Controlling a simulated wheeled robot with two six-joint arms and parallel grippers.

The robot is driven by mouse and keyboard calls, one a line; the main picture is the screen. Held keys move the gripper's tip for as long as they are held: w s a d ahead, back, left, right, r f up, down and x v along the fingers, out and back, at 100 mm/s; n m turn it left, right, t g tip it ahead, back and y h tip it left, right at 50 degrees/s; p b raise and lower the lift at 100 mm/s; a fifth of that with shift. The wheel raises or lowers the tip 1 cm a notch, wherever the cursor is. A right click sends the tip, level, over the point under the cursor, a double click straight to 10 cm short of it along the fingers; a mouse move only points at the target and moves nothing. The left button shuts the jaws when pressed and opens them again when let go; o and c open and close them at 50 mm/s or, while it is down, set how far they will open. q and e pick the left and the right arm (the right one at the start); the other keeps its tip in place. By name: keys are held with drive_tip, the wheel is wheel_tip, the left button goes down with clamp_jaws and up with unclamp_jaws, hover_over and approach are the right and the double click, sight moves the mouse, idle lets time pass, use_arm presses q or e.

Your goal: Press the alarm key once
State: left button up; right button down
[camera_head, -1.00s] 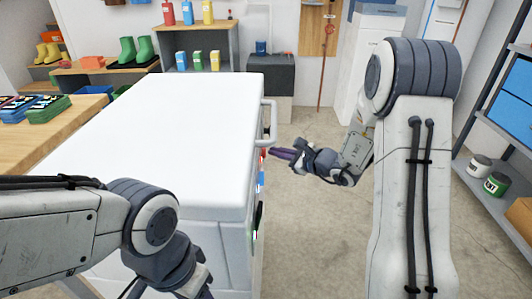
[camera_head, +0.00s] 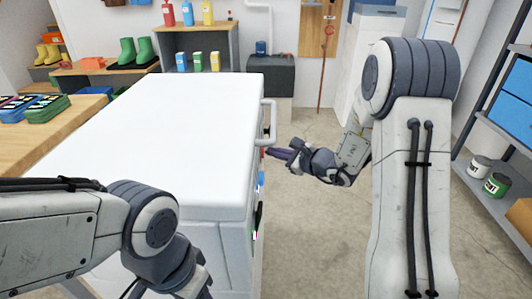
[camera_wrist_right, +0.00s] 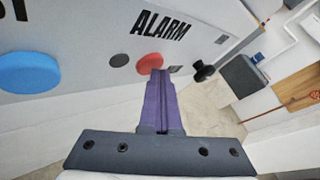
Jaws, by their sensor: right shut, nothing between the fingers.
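The red alarm key (camera_wrist_right: 150,62) is a round button on the grey panel, below the black word ALARM, in the right wrist view. My right gripper (camera_wrist_right: 157,74) is shut and empty. Its purple fingertips overlap the lower right part of the key; I cannot tell whether they touch it. In the head view my right gripper (camera_head: 269,152) points at the right side of the white chest (camera_head: 160,130), just below its handle. The key is hidden there. My left arm comes in at the lower left, its fingers out of the picture.
A blue button (camera_wrist_right: 30,73) sits left of the key in the right wrist view, and a black knob (camera_wrist_right: 203,70) sticks out to the right. The grey handle (camera_head: 268,120) juts from the chest above my right gripper. The floor (camera_head: 310,225) right of the chest is clear.

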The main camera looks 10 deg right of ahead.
drive_tip(key=shift+s+d, duration=0.25)
drive_tip(key=shift+d, duration=0.55)
drive_tip(key=d, duration=0.2)
drive_tip(key=s+d, duration=0.1)
drive_tip(key=d, duration=0.1)
drive_tip(key=shift+s+d, duration=0.2)
drive_tip(key=shift+d, duration=0.2)
idle(0.6)
